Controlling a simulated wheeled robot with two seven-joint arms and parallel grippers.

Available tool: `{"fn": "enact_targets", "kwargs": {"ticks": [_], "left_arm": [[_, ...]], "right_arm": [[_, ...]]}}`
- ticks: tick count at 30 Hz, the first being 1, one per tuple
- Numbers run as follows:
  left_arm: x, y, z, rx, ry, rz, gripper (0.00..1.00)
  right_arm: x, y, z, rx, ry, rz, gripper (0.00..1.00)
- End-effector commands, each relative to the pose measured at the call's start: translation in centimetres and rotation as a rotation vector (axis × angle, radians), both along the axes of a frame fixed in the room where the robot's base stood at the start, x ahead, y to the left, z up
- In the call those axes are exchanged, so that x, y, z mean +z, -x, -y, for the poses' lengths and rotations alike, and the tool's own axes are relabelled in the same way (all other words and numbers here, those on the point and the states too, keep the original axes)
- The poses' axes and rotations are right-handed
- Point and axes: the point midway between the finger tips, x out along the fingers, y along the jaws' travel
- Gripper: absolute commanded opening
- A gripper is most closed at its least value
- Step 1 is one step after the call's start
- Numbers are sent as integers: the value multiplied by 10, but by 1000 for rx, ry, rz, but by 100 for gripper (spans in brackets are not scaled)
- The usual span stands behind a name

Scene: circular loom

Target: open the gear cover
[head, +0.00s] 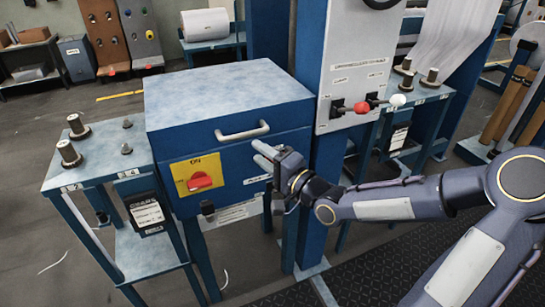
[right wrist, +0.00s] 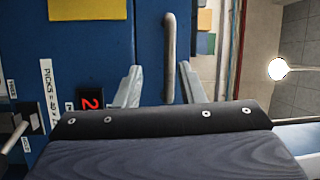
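The gear cover (head: 225,95) is a blue box front with a worn pale-blue top, and it looks closed. Its grey bar handle (head: 242,131) sits on the upper front face. My right gripper (head: 264,153) is in front of that face, just below and to the right of the handle. In the right wrist view the handle (right wrist: 169,58) stands ahead, between the lines of the two fingers (right wrist: 161,75). The fingers are apart, with nothing held. Whether they reach around the bar is not clear. My left gripper is not in view.
A yellow plate with a red rotary switch (head: 200,181) is on the box front, left of my right gripper. Red (head: 361,107) and white (head: 398,100) knobbed levers stick out at the right. A side table with metal spools (head: 69,153) stands at the left.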

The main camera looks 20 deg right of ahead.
Motion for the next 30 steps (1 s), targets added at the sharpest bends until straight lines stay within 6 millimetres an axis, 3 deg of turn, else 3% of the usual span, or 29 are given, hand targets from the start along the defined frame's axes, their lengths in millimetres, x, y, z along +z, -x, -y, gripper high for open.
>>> {"fn": "enact_targets", "kwargs": {"ticks": [5, 18, 30], "left_arm": [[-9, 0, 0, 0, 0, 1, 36], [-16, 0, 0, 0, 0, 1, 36], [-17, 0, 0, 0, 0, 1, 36]], "right_arm": [[7, -7, 4, 5, -99, 52, 36], [18, -63, -23, 4, -95, 48, 36], [20, -71, -26, 2, -92, 47, 35]]}}
